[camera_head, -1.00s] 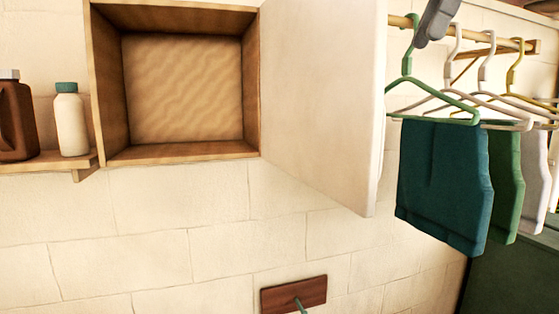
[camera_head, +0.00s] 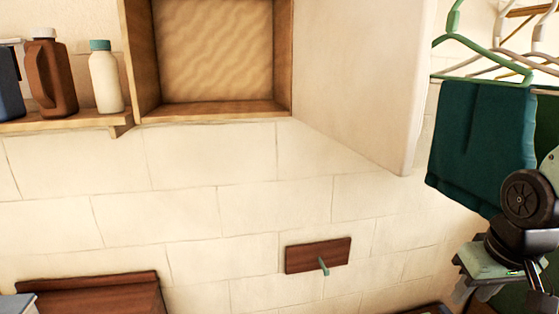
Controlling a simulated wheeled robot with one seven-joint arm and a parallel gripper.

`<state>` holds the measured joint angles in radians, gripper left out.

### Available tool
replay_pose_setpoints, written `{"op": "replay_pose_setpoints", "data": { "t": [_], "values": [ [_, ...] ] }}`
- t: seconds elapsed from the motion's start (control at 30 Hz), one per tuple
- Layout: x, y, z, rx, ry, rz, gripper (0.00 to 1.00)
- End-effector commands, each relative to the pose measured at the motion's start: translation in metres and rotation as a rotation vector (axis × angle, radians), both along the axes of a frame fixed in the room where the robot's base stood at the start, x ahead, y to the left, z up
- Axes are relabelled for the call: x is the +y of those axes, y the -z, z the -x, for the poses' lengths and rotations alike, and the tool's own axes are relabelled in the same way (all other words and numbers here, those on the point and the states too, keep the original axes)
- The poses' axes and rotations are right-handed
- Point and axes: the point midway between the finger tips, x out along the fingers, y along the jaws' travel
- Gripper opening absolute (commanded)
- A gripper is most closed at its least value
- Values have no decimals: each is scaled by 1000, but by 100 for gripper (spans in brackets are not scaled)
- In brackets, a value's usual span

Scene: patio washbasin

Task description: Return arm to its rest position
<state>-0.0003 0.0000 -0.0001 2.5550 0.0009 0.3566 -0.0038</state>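My dark arm joint (camera_head: 529,199) shows at the right edge, in front of the hanging clothes. Just below it is a flat grey-green part (camera_head: 487,262) with dark pieces around it, which may belong to my gripper. I cannot make out two fingertips or anything held. The rest of my arm is cut off by the frame edge.
An open wooden cabinet (camera_head: 218,50), seen empty, has its pale door (camera_head: 355,80) swung out to the right. Teal shorts (camera_head: 480,135) hang beside it. Bottles stand on a shelf (camera_head: 65,122) at left. A wooden plate with a peg (camera_head: 318,255) is below.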

Motion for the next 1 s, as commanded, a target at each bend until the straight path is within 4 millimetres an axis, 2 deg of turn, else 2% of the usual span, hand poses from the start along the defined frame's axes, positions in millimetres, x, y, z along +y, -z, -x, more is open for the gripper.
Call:
{"op": "replay_pose_setpoints", "data": {
  "t": [0.03, 0.37, 0.47, 0.7, 0.83, 1.0],
  "values": [
    [6, 15, 5, 3, -11, -2, 33],
    [71, 73, 26, 57, -206, -13, 33],
    [95, 98, 40, 80, -286, -13, 33],
    [153, 164, 90, 150, -514, 2, 33],
    [171, 186, 114, 180, -605, 14, 33],
    [182, 197, 132, 200, -668, 25, 33]
  ]
}}
